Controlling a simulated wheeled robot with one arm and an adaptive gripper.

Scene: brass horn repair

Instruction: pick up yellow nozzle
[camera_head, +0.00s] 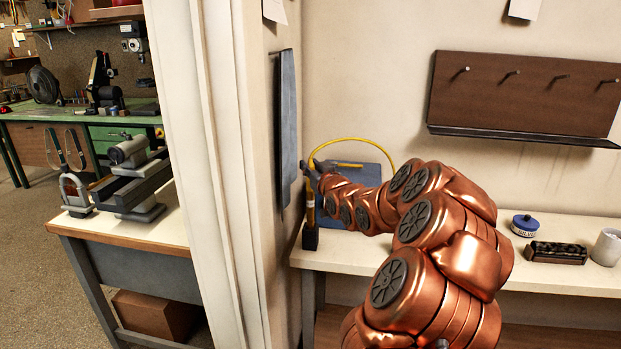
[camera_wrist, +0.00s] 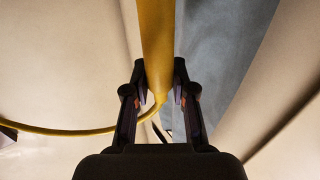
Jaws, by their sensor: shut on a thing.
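The yellow nozzle (camera_wrist: 155,45) stands out between the two dark fingers of my gripper (camera_wrist: 160,78) in the wrist view. The fingers are shut on its lower part, and its upper end runs out of the picture. In the head view my arm reaches over the bench to the wall corner. There my gripper (camera_head: 311,178) is small and partly hidden by the arm, beside an upright yellow piece (camera_head: 310,205) over a dark block (camera_head: 310,238). I cannot tell whether the nozzle touches the block.
A yellow hose (camera_head: 352,139) arcs by the wall and also shows in the wrist view (camera_wrist: 70,132). A blue-grey cloth (camera_head: 287,125) hangs close by. The bench (camera_head: 570,275) holds a blue tin (camera_head: 524,224), a dark brush (camera_head: 556,252) and a pale cup (camera_head: 608,247).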

